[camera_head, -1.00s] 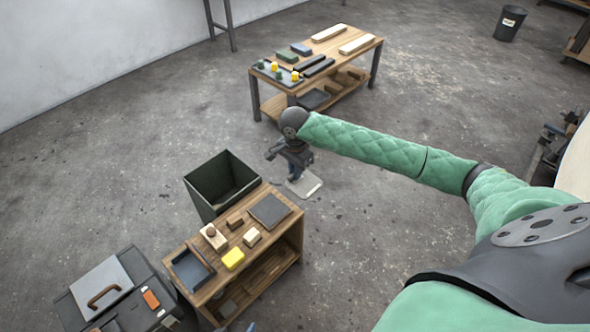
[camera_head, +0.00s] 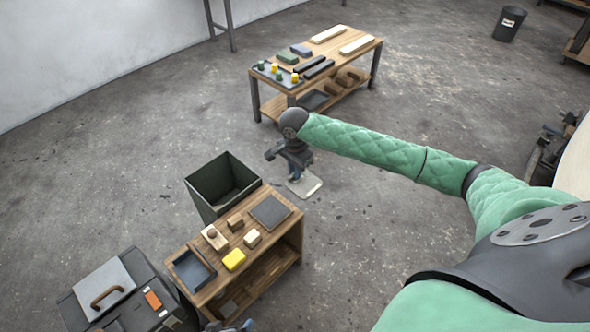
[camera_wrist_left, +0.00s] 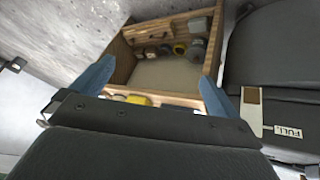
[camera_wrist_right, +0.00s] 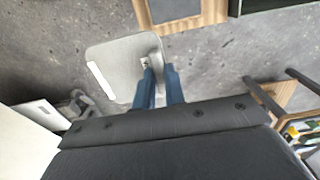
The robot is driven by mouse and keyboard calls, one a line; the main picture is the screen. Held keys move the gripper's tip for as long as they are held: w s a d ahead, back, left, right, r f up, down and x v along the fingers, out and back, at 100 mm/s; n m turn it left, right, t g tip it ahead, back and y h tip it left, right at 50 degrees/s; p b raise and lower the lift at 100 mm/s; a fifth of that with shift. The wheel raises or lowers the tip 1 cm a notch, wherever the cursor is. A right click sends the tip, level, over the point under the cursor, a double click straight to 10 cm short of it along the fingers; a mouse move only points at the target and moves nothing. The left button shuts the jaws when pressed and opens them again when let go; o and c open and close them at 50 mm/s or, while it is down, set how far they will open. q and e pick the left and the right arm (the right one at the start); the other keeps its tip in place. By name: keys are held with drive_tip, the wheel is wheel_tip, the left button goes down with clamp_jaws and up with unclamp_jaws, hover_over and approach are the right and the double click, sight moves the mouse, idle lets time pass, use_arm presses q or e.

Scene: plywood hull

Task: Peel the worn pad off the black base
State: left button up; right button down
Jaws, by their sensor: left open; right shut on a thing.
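My right gripper (camera_head: 294,165) hangs over open floor at the end of the green arm. Its blue fingers, in the right wrist view (camera_wrist_right: 159,75), are shut on a flat pale grey plate (camera_wrist_right: 120,62) with rounded corners and a white strip. The plate also shows in the head view (camera_head: 306,187). My left gripper (camera_head: 236,326) barely shows at the bottom edge. In the left wrist view (camera_wrist_left: 147,82) its fingers are wide apart and empty, facing the near wooden bench (camera_wrist_left: 128,50). I cannot tell which thing is the black base or whether the held plate is the worn pad.
The near bench (camera_head: 250,285) carries a yellow block (camera_head: 234,260), small blocks, a dark square sheet (camera_head: 269,211) and a grey tray (camera_head: 190,268). An open dark bin (camera_head: 208,192) stands behind. A black case (camera_head: 150,315) is left. A far table (camera_head: 345,62) holds bars.

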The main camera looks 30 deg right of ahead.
drive_tip(key=shift+r+p, duration=0.55)
drive_tip(key=shift+p, duration=0.15)
drive_tip(key=shift+r+p, duration=0.2)
drive_tip(key=shift+p, duration=0.1)
drive_tip(key=shift+r+p, duration=0.45)
drive_tip(key=shift+p, duration=0.2)
drive_tip(key=shift+r+p, duration=0.45)
drive_tip(key=shift+p, duration=0.15)
drive_tip(key=shift+r+p, duration=0.25)
drive_tip(key=shift+p, duration=0.15)
drive_tip(key=shift+r, duration=0.15)
drive_tip(key=shift+r+p, duration=0.4)
drive_tip(key=shift+p, duration=0.35)
drive_tip(key=shift+r+p, duration=0.35)
drive_tip(key=shift+p, duration=0.15)
use_arm(q)
drive_tip(key=s+a+r+g+y, duration=0.1)
drive_tip(key=a+r, duration=0.3)
drive_tip(key=r, duration=0.5)
drive_tip(key=s+a+r+g+y, duration=0.1)
drive_tip(key=s+a+r+g, duration=0.1)
drive_tip(key=r, duration=0.8)
drive_tip(key=shift+s+a, duration=0.55)
drive_tip(key=shift+a, duration=0.7)
